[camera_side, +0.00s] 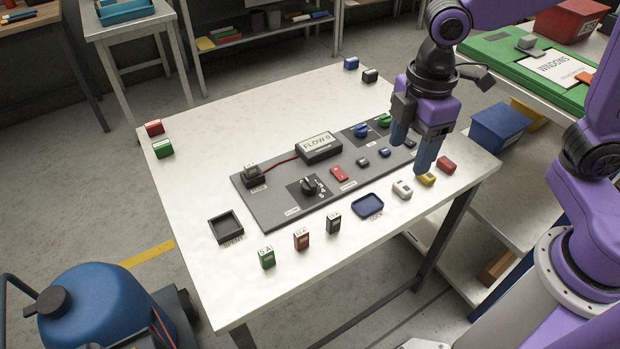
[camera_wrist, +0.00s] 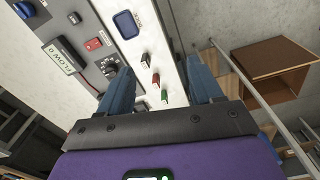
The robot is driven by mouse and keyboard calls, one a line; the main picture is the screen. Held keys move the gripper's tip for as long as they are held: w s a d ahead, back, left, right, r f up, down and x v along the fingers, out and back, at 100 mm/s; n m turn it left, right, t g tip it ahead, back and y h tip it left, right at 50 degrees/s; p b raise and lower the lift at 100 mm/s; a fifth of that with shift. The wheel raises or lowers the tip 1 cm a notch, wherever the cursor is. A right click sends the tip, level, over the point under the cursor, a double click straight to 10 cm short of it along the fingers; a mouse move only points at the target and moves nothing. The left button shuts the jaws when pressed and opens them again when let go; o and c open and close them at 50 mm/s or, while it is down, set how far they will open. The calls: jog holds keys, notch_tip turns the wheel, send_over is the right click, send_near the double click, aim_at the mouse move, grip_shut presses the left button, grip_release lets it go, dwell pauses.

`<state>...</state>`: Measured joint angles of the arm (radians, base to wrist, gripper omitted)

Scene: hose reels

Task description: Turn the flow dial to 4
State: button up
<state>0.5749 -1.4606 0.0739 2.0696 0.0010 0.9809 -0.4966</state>
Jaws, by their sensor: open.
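The flow dial (camera_side: 309,185) is a black knob on a dark square with white marks, on the left part of the grey panel (camera_side: 262,212). A display box (camera_side: 319,147) behind it reads "FLOW 0". In the wrist view the dial (camera_wrist: 109,66) shows just beyond the left finger, and the display (camera_wrist: 62,58) is at the left. My gripper (camera_side: 413,155) is open and empty, above the right end of the panel, to the right of the dial and apart from it. In the wrist view its two blue fingers (camera_wrist: 163,90) are spread wide. The exact number the dial points at is too small to read.
Green, red and black fuse-like blocks (camera_side: 301,239) stand along the front. A blue tray (camera_side: 367,205) and a white block (camera_side: 402,190) lie right of the dial. A red switch (camera_side: 339,174) is close beside it. The table's left side is mostly clear.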

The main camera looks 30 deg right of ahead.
jog(key=w+a+f+n, duration=0.15)
jog(key=w+a, duration=0.35)
jog(key=w, duration=0.5)
jog(key=n, duration=0.3)
send_over(310, 182)
notch_tip(310, 182, down, 3)
notch_tip(310, 182, down, 17)
jog(key=shift+f, duration=0.1)
jog(key=c, duration=1.1)
jog(key=shift+o, duration=0.2)
